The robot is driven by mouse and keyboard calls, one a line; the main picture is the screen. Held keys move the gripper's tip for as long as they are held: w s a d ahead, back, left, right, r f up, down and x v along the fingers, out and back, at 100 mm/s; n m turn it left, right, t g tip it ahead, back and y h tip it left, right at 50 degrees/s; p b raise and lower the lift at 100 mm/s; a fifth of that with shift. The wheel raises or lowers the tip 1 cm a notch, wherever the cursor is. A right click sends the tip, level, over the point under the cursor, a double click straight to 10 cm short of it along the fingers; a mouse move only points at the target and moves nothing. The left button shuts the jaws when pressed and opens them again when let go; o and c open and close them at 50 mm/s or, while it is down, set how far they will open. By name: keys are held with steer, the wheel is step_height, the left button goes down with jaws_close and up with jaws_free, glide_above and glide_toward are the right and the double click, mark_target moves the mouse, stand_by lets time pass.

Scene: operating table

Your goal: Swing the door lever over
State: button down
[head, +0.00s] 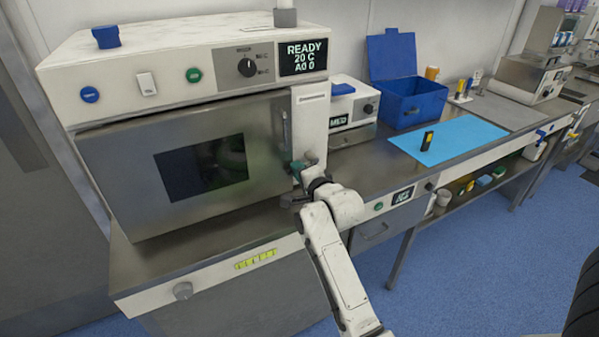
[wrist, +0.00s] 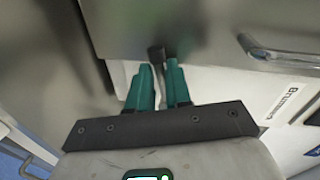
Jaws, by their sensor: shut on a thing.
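The large box-shaped oven or sterilizer has a closed steel door (head: 205,160) with a dark window. The door lever (wrist: 156,54) is a short dark piece by the door's edge in the wrist view. My gripper (head: 298,168) is at the lower right corner of the door in the head view. Its green fingers (wrist: 158,78) are closed on the lever, which shows between and just beyond their tips. In the head view my wrist and fingers hide most of the lever.
A vertical bar handle (head: 284,130) stands out from the door above my gripper. The display (head: 303,56) reads READY, 20 C. To the right are a small white device (head: 350,107), an open blue box (head: 408,100) and a blue mat (head: 460,140) with a dark-and-yellow item.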

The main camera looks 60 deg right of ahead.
steer(key=shift+r, duration=0.1)
steer(key=c, duration=1.1)
jaws_free()
steer(key=shift+o, duration=0.2)
steer(key=shift+s, duration=0.1)
steer(key=b+v, duration=0.1)
steer(key=v, duration=0.9)
steer(key=shift+s+a+b, duration=0.2)
steer(key=shift+s+b, duration=0.05)
steer(key=shift+b, duration=0.15)
